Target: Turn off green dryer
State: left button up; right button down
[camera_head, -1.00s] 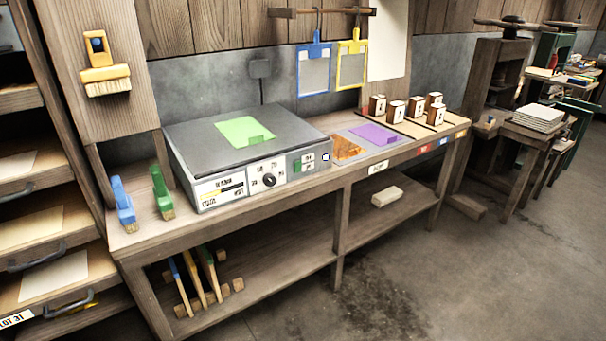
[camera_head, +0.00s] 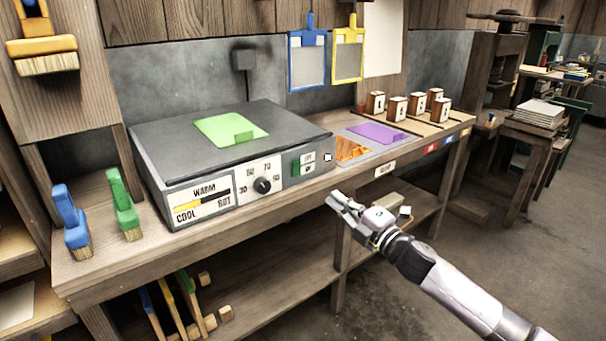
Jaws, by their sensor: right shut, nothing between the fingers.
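The dryer is a dark-topped box (camera_head: 290,112) with a light control front, standing on the wooden bench. A green sheet (camera_head: 230,128) lies on its top. Its front has a COOL-WARM-HOT gauge (camera_head: 203,202), a black dial (camera_head: 263,185) and, at the right end, a green switch (camera_head: 296,169) beside small labels too small to read. My right gripper (camera_head: 338,200) is shut and empty, in front of the bench edge, right of and below the switch, apart from the dryer. My left gripper is out of view.
A blue brush (camera_head: 70,218) and a green brush (camera_head: 124,203) stand left of the dryer. An orange sheet (camera_head: 351,148) and purple sheet (camera_head: 376,134) lie to its right, before several small wooden blocks (camera_head: 396,108). The bench edge (camera_head: 260,218) runs below the dryer's front.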

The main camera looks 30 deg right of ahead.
aim_at(298, 163)
jog(key=w, duration=0.4)
jog(key=w+r, duration=0.1)
jog(key=w, duration=0.3)
jog(key=w+a, duration=0.1)
jog(key=w, duration=0.4)
jog(key=shift+r, duration=0.25)
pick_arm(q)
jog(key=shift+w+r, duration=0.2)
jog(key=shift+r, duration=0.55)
pick_arm(e)
jog(key=shift+w, duration=0.45)
jog(key=shift+w+r+p, duration=0.2)
jog(key=shift+r+p, duration=0.25)
jog(key=shift+r, duration=0.05)
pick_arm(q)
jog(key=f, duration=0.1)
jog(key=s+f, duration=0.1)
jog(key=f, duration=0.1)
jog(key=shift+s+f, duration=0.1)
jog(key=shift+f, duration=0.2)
pick_arm(e)
jog(key=shift+d, duration=0.1)
